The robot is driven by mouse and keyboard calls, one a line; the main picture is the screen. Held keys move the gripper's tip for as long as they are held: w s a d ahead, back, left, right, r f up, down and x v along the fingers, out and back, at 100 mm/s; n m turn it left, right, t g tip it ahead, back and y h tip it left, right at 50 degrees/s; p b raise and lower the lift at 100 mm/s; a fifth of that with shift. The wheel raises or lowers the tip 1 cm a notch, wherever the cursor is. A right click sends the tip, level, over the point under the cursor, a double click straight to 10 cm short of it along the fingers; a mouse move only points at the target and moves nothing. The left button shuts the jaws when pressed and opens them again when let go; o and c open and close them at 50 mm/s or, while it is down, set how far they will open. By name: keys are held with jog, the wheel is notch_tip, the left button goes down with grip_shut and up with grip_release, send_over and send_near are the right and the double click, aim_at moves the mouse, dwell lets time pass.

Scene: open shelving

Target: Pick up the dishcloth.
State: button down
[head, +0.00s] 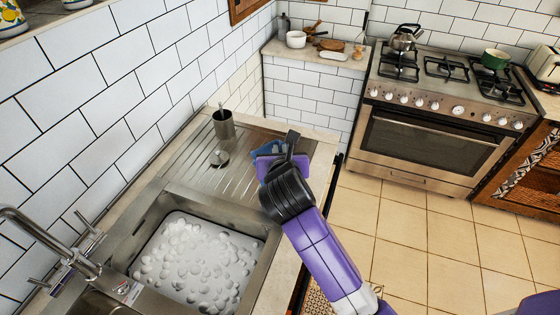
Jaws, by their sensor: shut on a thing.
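My gripper (277,147) is over the right end of the metal drainboard (185,165), seen from above and behind. A small blue patch, which looks like the dishcloth (266,150), shows at the gripper's left side. The gripper is shut on it. Most of the cloth is hidden behind my purple and black wrist. I cannot tell whether the cloth still touches the drainboard.
A sink (200,258) full of suds lies in front of the drainboard, with a faucet (55,245) at left. A stove (440,115) is at back right. The tiled floor (400,225) is clear.

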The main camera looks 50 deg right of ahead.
notch_tip(320, 180, up, 9)
